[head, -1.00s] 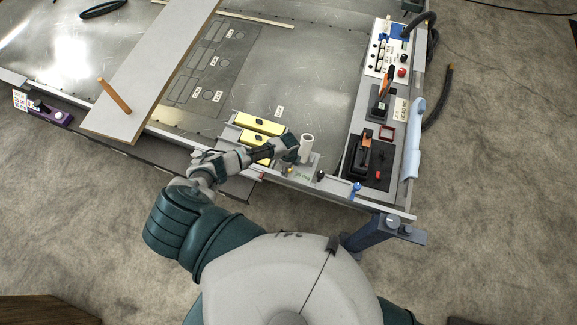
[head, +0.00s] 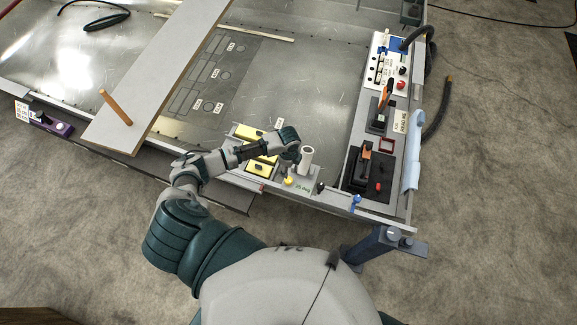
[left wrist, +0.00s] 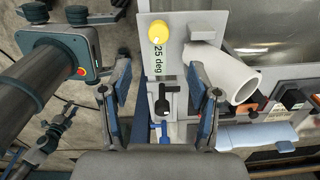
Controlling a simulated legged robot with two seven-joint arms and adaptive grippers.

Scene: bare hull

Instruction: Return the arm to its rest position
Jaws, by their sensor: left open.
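My left gripper (head: 295,154) reaches over the front edge of the metal hull, beside an upright white tube (head: 307,156). In the left wrist view the left gripper (left wrist: 160,105) is open, its blue-padded fingers apart with nothing held. Beyond the fingers is a grey plate (left wrist: 174,28) marked "25 deg" with a yellow knob (left wrist: 157,32). A black fitting (left wrist: 165,103) shows between the fingers, apparently below them. The white tube also shows right of the plate (left wrist: 225,75). The left forearm partly covers two yellow blocks (head: 246,133). My right gripper is not in view.
A long grey plank (head: 160,75) with a wooden peg (head: 116,107) lies across the hull's left. A control panel with orange-handled levers (head: 366,155) stands right of the tube. A light-blue handle (head: 412,150) is on the right edge. The hull's metal floor (head: 305,80) is mostly clear.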

